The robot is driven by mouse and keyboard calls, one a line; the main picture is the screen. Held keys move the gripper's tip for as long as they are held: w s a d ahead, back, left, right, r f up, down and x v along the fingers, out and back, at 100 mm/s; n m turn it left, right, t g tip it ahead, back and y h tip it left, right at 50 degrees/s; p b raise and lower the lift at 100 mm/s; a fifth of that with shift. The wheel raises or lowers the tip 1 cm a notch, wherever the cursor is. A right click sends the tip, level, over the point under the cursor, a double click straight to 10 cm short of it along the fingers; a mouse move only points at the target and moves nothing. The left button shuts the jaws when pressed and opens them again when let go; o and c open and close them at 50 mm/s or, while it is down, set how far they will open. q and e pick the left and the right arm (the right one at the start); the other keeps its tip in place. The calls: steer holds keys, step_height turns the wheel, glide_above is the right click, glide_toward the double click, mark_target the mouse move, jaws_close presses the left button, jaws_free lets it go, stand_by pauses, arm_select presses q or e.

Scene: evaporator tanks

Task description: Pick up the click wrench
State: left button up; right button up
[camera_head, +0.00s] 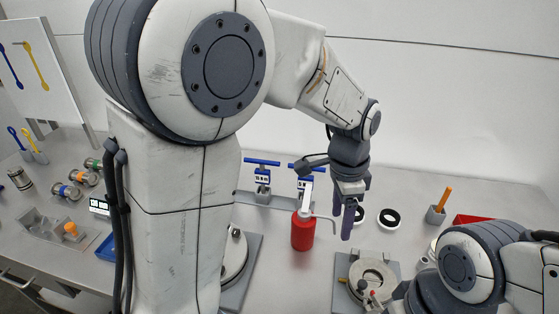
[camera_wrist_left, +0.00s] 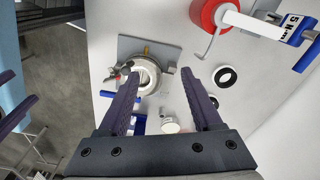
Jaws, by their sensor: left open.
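Two click wrenches with blue cross-bar handles and white labels stand side by side in a grey rack at the back, one on the left (camera_head: 262,178) and one on the right (camera_head: 305,168). In the left wrist view a blue-handled wrench marked "5 N.m" (camera_wrist_left: 297,28) shows at the upper right. My left gripper (camera_head: 343,212) is open and empty, pointing down to the right of the wrenches. Its spread purple fingers also frame the left wrist view (camera_wrist_left: 160,78). My right arm is at the lower right; its jaws are not clear.
A red can (camera_head: 303,232) with a white top and thin bent spout stands in front of the right wrench, close to my left gripper. Black rings (camera_head: 389,218) and a grey plate with a round fitting (camera_head: 372,275) lie nearby. An orange stick stands in a grey holder (camera_head: 436,215).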

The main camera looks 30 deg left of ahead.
arm_select(q)
steer(key=w+a+r+m+p, duration=0.1)
steer(key=w+a+r+p, duration=0.1)
steer(key=w+a, duration=0.5)
steer(key=m+p, duration=0.4)
steer(key=m, duration=0.1)
glide_above(261, 161)
steer(key=shift+d+f+y, duration=0.3)
steer(key=shift+f, duration=0.55)
steer(key=f, duration=0.1)
steer(key=f+p, duration=0.1)
steer(key=f, duration=0.2)
steer(key=shift+a+f+p, duration=0.3)
steer(key=shift+f, duration=0.3)
step_height(261, 161, down, 5)
steer(key=p, duration=0.3)
steer(key=shift+w+r, duration=0.1)
steer(key=shift+w, duration=0.05)
steer(key=shift+f, duration=0.3)
jaws_close()
arm_select(e)
step_height(261, 161, up, 13)
steer(key=shift+f, duration=0.15)
